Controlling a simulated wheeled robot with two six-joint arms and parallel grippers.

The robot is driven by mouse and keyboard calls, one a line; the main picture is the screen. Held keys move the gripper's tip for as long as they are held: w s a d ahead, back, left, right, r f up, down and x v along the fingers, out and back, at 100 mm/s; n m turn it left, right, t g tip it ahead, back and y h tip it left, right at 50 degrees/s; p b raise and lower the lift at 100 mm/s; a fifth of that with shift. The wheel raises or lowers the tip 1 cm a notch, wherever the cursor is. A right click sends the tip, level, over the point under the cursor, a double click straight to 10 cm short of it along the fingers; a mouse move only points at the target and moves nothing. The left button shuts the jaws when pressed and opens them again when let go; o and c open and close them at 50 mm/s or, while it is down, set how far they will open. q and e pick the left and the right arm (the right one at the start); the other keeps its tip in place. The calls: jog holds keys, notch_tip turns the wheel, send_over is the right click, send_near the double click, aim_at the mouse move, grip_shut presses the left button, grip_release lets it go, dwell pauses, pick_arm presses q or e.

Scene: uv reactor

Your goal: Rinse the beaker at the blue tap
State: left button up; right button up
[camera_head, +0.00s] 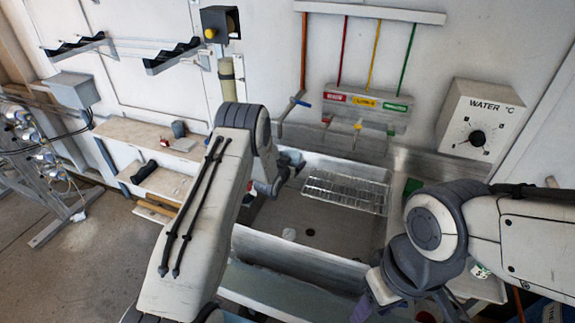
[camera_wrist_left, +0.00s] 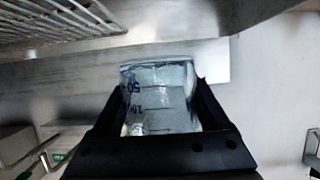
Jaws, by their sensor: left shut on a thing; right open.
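My left gripper (camera_wrist_left: 165,115) is shut on the clear glass beaker (camera_wrist_left: 158,98), which has dark volume marks and shows between the two fingers in the left wrist view. In the head view my left arm reaches over the left side of the sink (camera_head: 272,250), and its wrist partly hides the gripper. The blue tap (camera_head: 293,102), a curved pipe with a blue handle, is on the wall above the left part of the sink. My right gripper (camera_head: 372,299) is open at the lower right, in front of the sink, partly cut off or hidden.
A wire rack (camera_head: 345,192) spans the sink's back right. A tap with a yellow handle (camera_head: 358,126) hangs right of the blue tap, below a labelled panel (camera_head: 366,104). A water temperature box (camera_head: 481,121) is on the wall.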

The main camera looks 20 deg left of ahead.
dwell(0.4)
pick_arm(q)
jog(key=shift+a, duration=0.5)
jog(key=shift+d+b, duration=0.2)
jog(key=shift+b, duration=0.15)
jog(key=shift+d, duration=0.4)
jog(key=shift+s+r, duration=0.1)
jog(key=shift+s, duration=1.1)
jog(key=shift+s+d+p, duration=0.15)
jog(key=shift+s+p, duration=0.55)
jog(key=shift+s, duration=2.1)
